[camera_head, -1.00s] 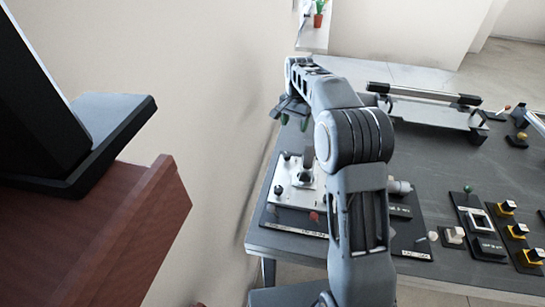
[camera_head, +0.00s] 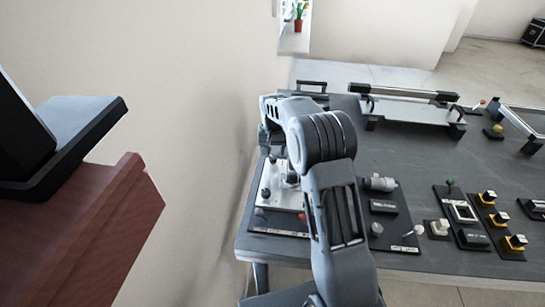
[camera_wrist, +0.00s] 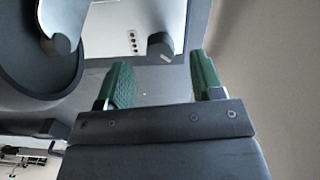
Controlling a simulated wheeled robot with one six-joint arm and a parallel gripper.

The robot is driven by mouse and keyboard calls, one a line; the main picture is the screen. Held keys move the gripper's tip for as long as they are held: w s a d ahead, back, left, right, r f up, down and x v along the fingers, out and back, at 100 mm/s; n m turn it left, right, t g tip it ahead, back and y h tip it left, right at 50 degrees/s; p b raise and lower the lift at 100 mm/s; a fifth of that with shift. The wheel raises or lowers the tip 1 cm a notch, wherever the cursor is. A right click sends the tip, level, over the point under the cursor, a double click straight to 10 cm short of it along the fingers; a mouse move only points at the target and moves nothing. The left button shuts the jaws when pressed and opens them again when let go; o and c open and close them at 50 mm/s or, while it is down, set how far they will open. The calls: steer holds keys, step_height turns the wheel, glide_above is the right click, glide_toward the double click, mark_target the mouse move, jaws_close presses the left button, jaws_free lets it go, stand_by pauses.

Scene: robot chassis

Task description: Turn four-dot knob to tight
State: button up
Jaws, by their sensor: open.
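In the wrist view, a black knob (camera_wrist: 160,46) sits at the edge of a pale metal plate (camera_wrist: 112,20), beside a column of several small dark dots (camera_wrist: 133,40). My gripper (camera_wrist: 162,80) is open and empty. Its two green fingertips are apart, with the knob ahead of the gap between them and no visible contact. In the head view, the pale plate (camera_head: 279,201) lies at the table's left end, with small dark knobs on its left side. My arm hides the gripper there. The knob's pointer and any tight marking cannot be made out.
A large rounded dark part with a metal lever (camera_wrist: 60,44) stands left of the knob in the wrist view. A wall (camera_head: 200,130) runs close along the table's left side. Other panels with switches (camera_head: 487,222) fill the table's (camera_head: 430,165) right side.

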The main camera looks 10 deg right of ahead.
mark_target(273, 157)
steer(key=shift+f, duration=1.65)
steer(key=c, duration=0.9)
steer(key=shift+m, duration=1.6)
steer(key=o, duration=0.9)
step_height(273, 157, up, 14)
steer(key=shift+p, duration=0.45)
